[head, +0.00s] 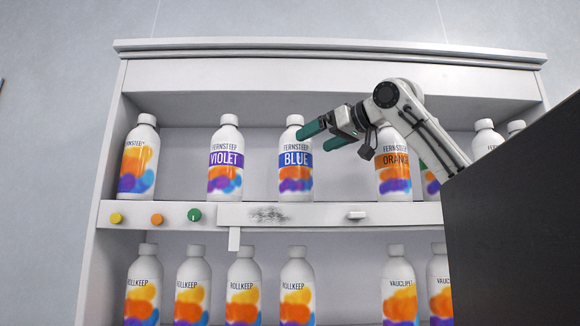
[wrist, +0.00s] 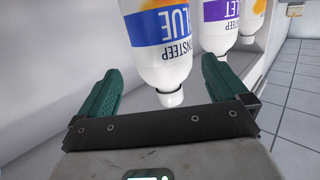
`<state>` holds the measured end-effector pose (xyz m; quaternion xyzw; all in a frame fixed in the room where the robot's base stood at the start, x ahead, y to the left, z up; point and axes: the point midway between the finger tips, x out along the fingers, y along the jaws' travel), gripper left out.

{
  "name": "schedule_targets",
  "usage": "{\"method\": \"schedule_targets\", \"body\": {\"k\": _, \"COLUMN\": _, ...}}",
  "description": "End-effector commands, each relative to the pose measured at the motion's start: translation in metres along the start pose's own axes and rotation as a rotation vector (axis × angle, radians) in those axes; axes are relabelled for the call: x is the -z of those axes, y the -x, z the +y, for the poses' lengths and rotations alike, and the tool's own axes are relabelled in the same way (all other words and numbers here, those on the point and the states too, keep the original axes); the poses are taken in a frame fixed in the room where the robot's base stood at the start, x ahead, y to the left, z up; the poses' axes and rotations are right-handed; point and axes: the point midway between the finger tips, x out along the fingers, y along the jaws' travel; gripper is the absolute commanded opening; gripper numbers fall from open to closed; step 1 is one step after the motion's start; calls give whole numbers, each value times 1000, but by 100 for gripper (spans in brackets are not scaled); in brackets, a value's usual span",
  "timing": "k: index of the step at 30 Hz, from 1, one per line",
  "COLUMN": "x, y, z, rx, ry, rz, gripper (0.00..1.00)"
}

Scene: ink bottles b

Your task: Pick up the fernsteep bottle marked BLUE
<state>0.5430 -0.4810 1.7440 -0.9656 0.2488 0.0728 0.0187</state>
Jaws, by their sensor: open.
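The Fernsteep bottle marked BLUE (head: 295,175) stands on the upper shelf, white with a blue label band and orange and purple blotches. In the wrist view the BLUE bottle (wrist: 163,50) appears upside down, its cap end between the two green fingers. My gripper (head: 318,135) is open, its green fingers close to the bottle's upper part from the right in the head view. It also shows in the wrist view (wrist: 160,82), with nothing held. Whether a finger touches the bottle I cannot tell.
The VIOLET bottle (head: 225,165) stands left of BLUE, the ORANGE bottle (head: 394,175) right, partly behind my arm. Another bottle (head: 138,165) stands far left. Rollkeep bottles (head: 243,285) and Vauclipet bottles (head: 399,285) fill the lower shelf (head: 345,214). Knobs (head: 157,219) line the shelf front.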

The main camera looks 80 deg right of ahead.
Motion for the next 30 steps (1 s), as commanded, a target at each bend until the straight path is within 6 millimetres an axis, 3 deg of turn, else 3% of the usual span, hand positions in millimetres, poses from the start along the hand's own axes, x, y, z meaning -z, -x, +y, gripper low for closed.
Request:
{"method": "schedule_targets", "body": {"k": 21, "x": -1, "y": -76, "z": -3, "rx": 1, "ry": 0, "rz": -1, "gripper": 100}}
{"method": "schedule_targets", "body": {"k": 30, "x": -3, "y": -80, "z": -3, "rx": 1, "ry": -1, "rz": 1, "gripper": 99}}
